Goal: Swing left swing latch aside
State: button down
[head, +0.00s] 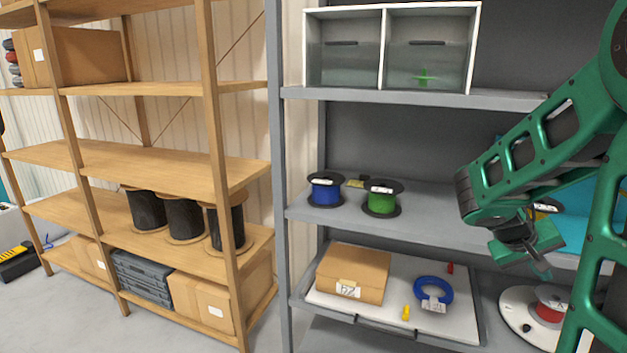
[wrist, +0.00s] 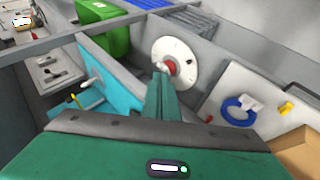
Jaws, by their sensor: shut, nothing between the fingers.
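My gripper (head: 540,262) is at the right of the head view, its fingers together and empty, in front of the grey shelf unit. In the wrist view the closed green fingers (wrist: 160,85) point toward a white disc. A cyan panel (wrist: 120,85) stands left of the fingers, with a small pale handle-like part (wrist: 92,82) at its left edge. I cannot tell whether this part is the left swing latch. The cyan panel also shows behind my arm in the head view (head: 580,225). No latch is clearly visible there.
A red reel (head: 550,308) sits on the white disc (head: 517,312) at lower right. A blue reel (head: 325,190) and a green reel (head: 382,198) stand on the middle shelf. A tray (head: 385,325) below holds a carton (head: 353,272) and a blue cable coil (head: 433,293).

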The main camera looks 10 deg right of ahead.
jog(key=s+a+f+m+y, duration=0.1)
jog(key=s+a+f+y, duration=0.1)
jog(key=s+a+y, duration=0.2)
jog(key=s+a, duration=0.3)
jog(key=a, duration=0.1)
jog(key=shift+m+y, duration=0.3)
jog(key=c, duration=2.1)
grip_release()
jog(key=s+a+y, duration=0.1)
jog(key=s+a, duration=0.1)
jog(key=a, duration=0.2)
jog(key=s+a+y, duration=0.2)
jog(key=s+a, duration=0.1)
jog(key=a, duration=0.1)
jog(key=s+a+y, duration=0.1)
jog(key=s+a, duration=0.2)
jog(key=a, duration=0.1)
jog(key=shift+s+r, duration=0.2)
jog(key=shift+r, duration=0.2)
jog(key=o, duration=0.4)
jog(key=shift+s+a+y, duration=0.1)
jog(key=shift+y, duration=0.2)
jog(key=shift+c, duration=0.3)
